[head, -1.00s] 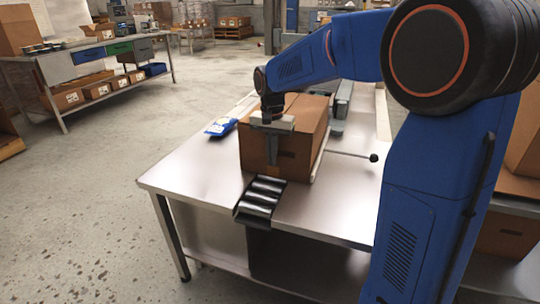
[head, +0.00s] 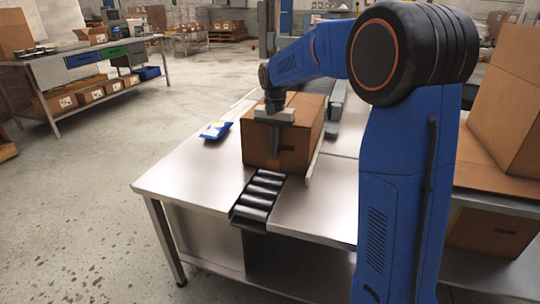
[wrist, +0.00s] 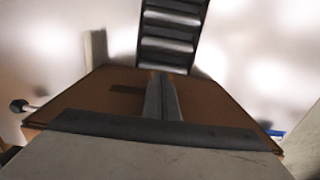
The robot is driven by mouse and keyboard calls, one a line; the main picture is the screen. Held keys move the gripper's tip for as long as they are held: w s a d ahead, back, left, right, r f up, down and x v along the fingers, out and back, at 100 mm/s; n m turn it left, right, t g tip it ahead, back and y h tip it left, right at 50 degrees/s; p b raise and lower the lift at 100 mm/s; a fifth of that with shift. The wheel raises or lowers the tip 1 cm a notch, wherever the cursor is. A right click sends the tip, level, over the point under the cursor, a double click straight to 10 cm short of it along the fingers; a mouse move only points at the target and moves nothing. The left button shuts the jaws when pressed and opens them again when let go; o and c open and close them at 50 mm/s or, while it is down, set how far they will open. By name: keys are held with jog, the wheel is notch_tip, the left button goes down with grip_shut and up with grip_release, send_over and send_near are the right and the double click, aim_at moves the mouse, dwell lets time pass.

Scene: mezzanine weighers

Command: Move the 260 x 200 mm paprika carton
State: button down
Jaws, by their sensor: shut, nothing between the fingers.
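The brown carton (head: 257,152) stands upright on the steel table, at the upper end of a short black roller section (head: 258,198). No label naming paprika can be read on it. My gripper (head: 273,150) is at the carton's near upper edge, with its fingers pointing down in front of the near face. In the wrist view the two fingers (wrist: 161,98) are together with nothing between them, over the brown carton (wrist: 95,97). I cannot tell whether they touch it. The gripper body hides part of the carton.
A blue packet (head: 216,130) lies left of the carton. A low rail (head: 314,168) runs along its right side. A black knob (wrist: 17,106) shows in the wrist view. Large cartons (head: 507,105) stand at right. The table's left front (head: 185,182) is clear.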

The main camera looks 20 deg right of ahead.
jog(key=w+d, duration=0.3)
jog(key=w, duration=0.1)
jog(key=w+d, duration=0.2)
jog(key=w, duration=0.2)
jog(key=w+d, duration=0.3)
jog(key=w, duration=0.1)
jog(key=shift+w+d, duration=0.25)
jog(key=shift+d, duration=0.1)
